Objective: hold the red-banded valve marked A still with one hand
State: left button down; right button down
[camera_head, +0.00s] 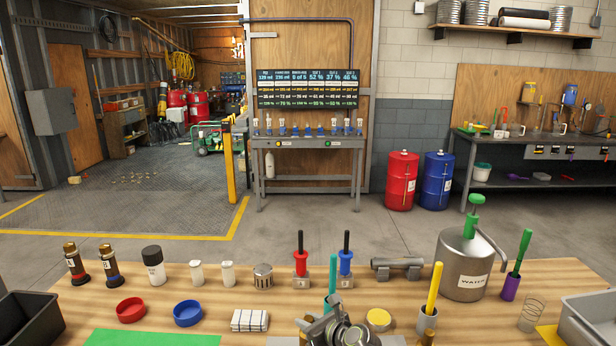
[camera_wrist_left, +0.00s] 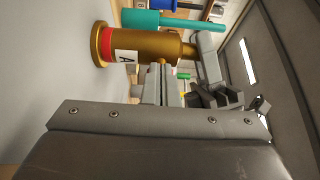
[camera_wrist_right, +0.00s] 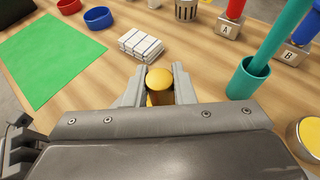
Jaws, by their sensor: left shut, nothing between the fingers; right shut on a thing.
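The brass valve with a red band and a label marked A (camera_wrist_left: 145,46) lies across the upper left wrist view. In the right wrist view, its round yellow end (camera_wrist_right: 159,79) shows between the fingers of my right gripper (camera_wrist_right: 155,90), which is shut on it. The valve's body below is hidden there.
A striped cloth (camera_wrist_right: 142,44) and a teal cup (camera_wrist_right: 248,78) stand near my right gripper. The red-handled tool (camera_head: 301,263) and blue-handled tool (camera_head: 346,264) stand behind. A steel water tank (camera_head: 461,263) is at right. The green mat (camera_head: 150,338) is bare.

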pick_arm(q)
jog(key=shift+d, duration=0.25)
pick_arm(e)
jog(key=shift+a, duration=0.1)
pick_arm(q)
jog(key=shift+r, duration=0.25)
dwell(0.5)
jog(key=shift+a, duration=0.35)
jog(key=shift+s, duration=3)
jog(key=shift+f, duration=0.1)
jog(key=shift+s+d+f, duration=0.1)
jog(key=shift+s+f, duration=0.05)
jog(key=shift+s, duration=0.4)
jog(key=shift+w, duration=3.55)
